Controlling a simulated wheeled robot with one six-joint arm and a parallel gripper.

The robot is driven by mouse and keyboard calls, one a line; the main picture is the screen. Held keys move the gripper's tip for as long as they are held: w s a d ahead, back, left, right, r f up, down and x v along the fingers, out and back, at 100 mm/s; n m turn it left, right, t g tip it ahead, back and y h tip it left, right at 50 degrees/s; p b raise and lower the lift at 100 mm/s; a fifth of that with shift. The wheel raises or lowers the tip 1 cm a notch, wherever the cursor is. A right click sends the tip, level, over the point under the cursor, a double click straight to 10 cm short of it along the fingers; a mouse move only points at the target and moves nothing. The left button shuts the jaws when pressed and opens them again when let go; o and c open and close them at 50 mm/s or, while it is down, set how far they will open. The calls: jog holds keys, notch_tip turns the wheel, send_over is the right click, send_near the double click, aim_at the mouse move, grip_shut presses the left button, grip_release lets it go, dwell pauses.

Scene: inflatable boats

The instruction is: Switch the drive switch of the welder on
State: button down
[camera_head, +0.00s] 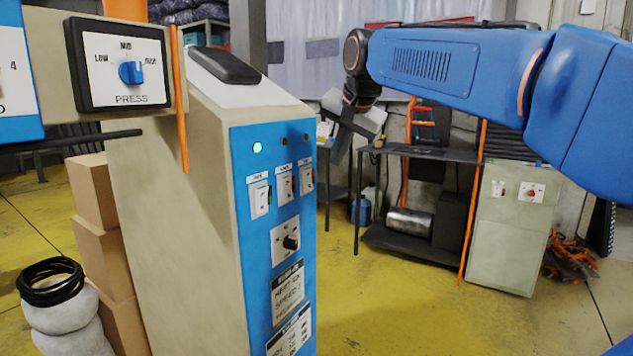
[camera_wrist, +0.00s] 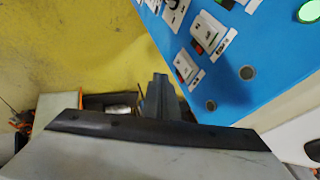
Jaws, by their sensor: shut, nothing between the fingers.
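The welder cabinet (camera_head: 175,190) stands in the middle, with a blue front panel (camera_head: 252,300). Its panel has three white rocker switches, left (camera_head: 260,197), middle (camera_head: 285,184) and right (camera_head: 307,175); their labels are too small to read, so I cannot tell which is the drive switch. The lamp above the left switch (camera_head: 257,147) glows green; the other two lamps are dark. My gripper (camera_head: 337,155) is shut and empty, to the right of the panel, apart from it. In the wrist view, the fingers (camera_wrist: 159,80) show beside the right switch (camera_wrist: 186,66); the middle switch (camera_wrist: 207,35) is further off.
A black round knob (camera_head: 290,242) sits below the switches. A press dial box (camera_head: 125,65) stands at the upper left, near stacked cardboard boxes (camera_head: 100,225). A dark shelf table (camera_head: 425,152) and a grey-green cabinet (camera_head: 508,225) stand behind.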

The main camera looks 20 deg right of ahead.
dwell(0.3)
send_near(312, 189)
notch_tip(312, 189, down, 4)
jog(key=d, duration=0.3)
jog(key=shift+w+a+f, duration=0.15)
jog(key=shift+w+a, duration=0.55)
jog(key=shift+a, duration=0.05)
jog(key=shift+w+a+f, duration=0.2)
jog(key=shift+w+a, duration=0.45)
jog(key=shift+a, duration=0.05)
jog(key=shift+a, duration=0.1)
jog(key=shift+w+a+f, duration=0.1)
jog(key=shift+w+f, duration=0.05)
jog(key=shift+w, duration=0.05)
jog(key=shift+r, duration=0.2)
